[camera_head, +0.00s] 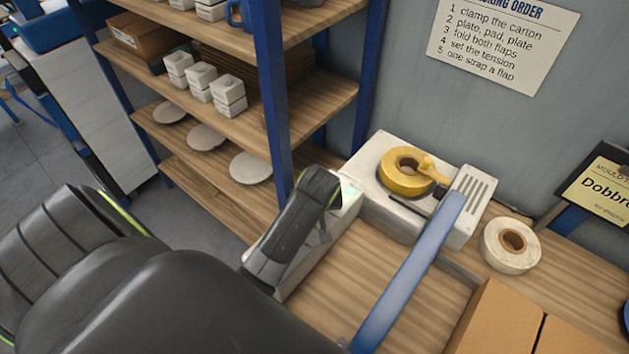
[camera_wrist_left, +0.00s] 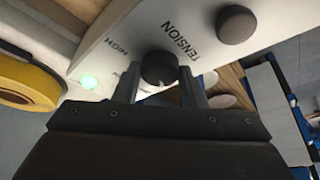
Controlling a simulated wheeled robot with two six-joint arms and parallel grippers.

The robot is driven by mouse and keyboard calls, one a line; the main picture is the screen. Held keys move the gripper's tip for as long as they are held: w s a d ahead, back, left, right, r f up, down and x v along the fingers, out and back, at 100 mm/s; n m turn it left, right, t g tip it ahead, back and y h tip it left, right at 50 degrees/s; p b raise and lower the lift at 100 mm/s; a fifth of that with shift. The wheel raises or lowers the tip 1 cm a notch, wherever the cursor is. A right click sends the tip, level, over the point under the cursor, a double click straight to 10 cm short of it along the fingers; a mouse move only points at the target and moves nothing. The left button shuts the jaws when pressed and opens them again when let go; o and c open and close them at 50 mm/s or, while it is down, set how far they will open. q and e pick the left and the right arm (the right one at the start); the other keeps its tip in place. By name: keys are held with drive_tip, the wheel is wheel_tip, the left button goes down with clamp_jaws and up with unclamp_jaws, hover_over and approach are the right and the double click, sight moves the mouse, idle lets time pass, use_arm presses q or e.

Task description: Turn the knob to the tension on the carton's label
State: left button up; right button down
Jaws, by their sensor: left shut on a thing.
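My left gripper (camera_head: 325,228) is at the side panel of the white strapping machine (camera_head: 378,160). In the left wrist view, its two fingers (camera_wrist_left: 158,88) are shut on a dark round knob (camera_wrist_left: 158,67) on the white panel. The words TENSION and HIGH are printed near this knob; other markings around it are hidden or too small to read. A second dark knob (camera_wrist_left: 236,25) is on the same panel, clear of the fingers. A brown carton (camera_head: 497,325) stands at the lower right; I see no label on its visible part. My right gripper is out of view.
A yellow tape roll (camera_head: 408,172) is on the machine, and a white roll (camera_head: 510,245) lies to its right. A blue bar (camera_head: 410,275) crosses the wooden bench. Shelves (camera_head: 215,50) with plates and white boxes stand left. A green light (camera_wrist_left: 88,82) glows on the panel.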

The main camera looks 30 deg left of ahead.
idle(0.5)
use_arm(q)
drive_tip(key=o, duration=1)
